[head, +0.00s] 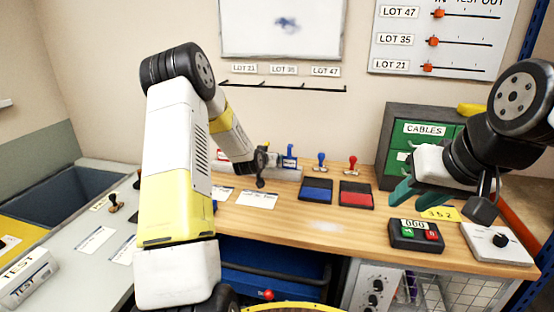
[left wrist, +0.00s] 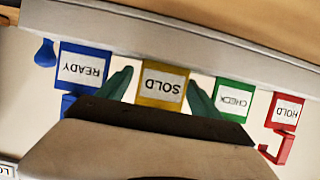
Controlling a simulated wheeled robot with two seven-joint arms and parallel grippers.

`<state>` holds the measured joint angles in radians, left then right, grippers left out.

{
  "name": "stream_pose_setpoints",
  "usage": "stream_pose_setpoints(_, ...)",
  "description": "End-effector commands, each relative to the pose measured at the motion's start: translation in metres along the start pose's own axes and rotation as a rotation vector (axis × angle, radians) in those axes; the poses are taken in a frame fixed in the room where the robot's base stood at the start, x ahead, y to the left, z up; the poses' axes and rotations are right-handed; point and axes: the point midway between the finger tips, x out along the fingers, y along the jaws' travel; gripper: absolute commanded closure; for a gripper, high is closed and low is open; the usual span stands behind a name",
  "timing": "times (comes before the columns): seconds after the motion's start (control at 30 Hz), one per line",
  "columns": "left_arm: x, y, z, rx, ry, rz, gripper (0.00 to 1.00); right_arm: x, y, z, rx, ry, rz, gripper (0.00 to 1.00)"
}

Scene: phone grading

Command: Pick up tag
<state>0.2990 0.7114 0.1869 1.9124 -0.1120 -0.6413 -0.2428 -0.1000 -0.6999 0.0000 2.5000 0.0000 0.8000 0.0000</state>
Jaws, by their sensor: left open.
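In the left wrist view several tags sit in a row along a pale grey rack (left wrist: 200,48): a blue READY tag (left wrist: 84,66), a yellow SOLD tag (left wrist: 163,84), a green CHECK tag (left wrist: 233,101) and a red HOLD tag (left wrist: 286,113). My left gripper (left wrist: 157,84) is open, with one green finger on each side of the SOLD tag; I cannot tell whether they touch it. In the head view my left arm hides most of that gripper and the rack. My right gripper (head: 418,194) is open and empty above the right part of the desk.
A blue ink pad (head: 316,190) and a red ink pad (head: 356,194) lie mid-desk, with stamps behind. The desk front near the pads is clear.

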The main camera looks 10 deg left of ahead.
Motion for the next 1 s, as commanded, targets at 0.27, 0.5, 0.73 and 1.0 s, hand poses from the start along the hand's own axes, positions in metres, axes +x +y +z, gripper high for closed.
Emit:
stream_pose_setpoints(0.27,0.000,0.000,0.000,0.000,0.000,0.000,0.55,0.000,0.000,0.000,0.000,0.000,0.000,0.64)
stream_pose_setpoints(0.5,-0.001,0.000,0.000,0.001,0.000,0.000,0.89,0.000,0.000,0.000,0.000,0.000,0.000,0.64)
stream_pose_setpoints(0.73,-0.001,0.000,-0.002,0.001,0.001,0.000,0.90,0.000,0.000,0.000,0.000,0.000,0.000,0.64)
stream_pose_setpoints(1.0,-0.012,0.000,-0.029,0.003,0.004,0.000,0.90,0.000,0.000,0.000,0.000,0.000,0.000,0.64)
